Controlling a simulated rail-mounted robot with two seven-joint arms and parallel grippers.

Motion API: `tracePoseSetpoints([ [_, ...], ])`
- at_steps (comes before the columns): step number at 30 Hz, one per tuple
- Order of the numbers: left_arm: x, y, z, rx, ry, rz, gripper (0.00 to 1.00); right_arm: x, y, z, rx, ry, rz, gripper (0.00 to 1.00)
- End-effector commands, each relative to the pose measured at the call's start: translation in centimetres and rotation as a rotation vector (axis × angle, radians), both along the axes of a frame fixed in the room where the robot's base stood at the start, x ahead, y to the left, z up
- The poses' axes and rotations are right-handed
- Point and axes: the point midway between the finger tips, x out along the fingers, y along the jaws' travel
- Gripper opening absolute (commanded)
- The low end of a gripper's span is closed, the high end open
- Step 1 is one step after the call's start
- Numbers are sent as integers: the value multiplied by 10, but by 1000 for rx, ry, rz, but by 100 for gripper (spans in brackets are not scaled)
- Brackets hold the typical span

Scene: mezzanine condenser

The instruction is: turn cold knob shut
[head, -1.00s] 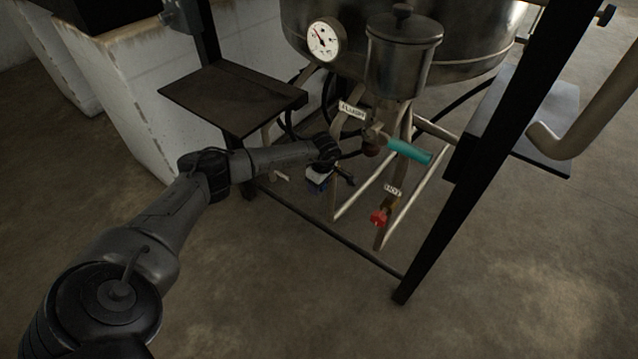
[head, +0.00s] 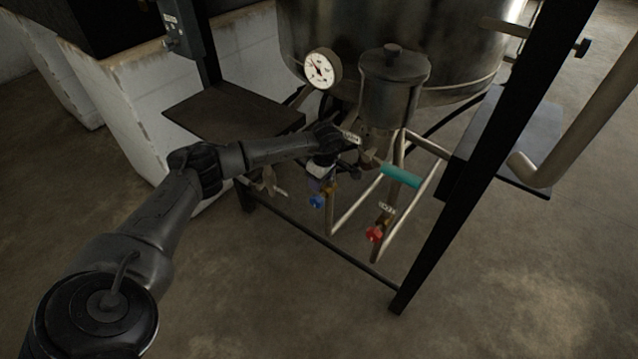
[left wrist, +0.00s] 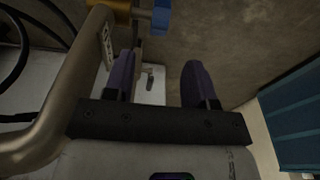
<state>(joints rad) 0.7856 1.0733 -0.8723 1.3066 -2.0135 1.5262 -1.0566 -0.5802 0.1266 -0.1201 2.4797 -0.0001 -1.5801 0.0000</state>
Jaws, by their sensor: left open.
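The blue knob (head: 317,201) sits on a brass valve low on the left pipe leg under the vessel. In the left wrist view the blue knob (left wrist: 161,16) is at the top edge, partly cut off, beyond the fingertips. My left gripper (head: 319,185) is just above the knob in the head view, small and dark there. In the left wrist view its two purple fingers (left wrist: 160,78) are apart with nothing between them. My right gripper is not in view.
A red knob (head: 374,235) is on the neighbouring pipe leg. A teal handle (head: 401,176) and a lidded pot (head: 394,85) are above. The gauge (head: 322,69) is on the vessel. A dark shelf (head: 225,110) lies behind my left arm. A black frame post (head: 470,160) stands right.

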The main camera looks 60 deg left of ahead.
Motion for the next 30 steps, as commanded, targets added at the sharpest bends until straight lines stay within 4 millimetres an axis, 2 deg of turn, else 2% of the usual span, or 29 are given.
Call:
tracePoseSetpoints([
  [1,1,-1,8,0,-2,-1,51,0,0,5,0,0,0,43],
  [7,1,-2,19,0,-1,-1,51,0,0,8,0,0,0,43],
  [30,2,-6,18,-9,-6,-3,51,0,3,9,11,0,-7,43],
])
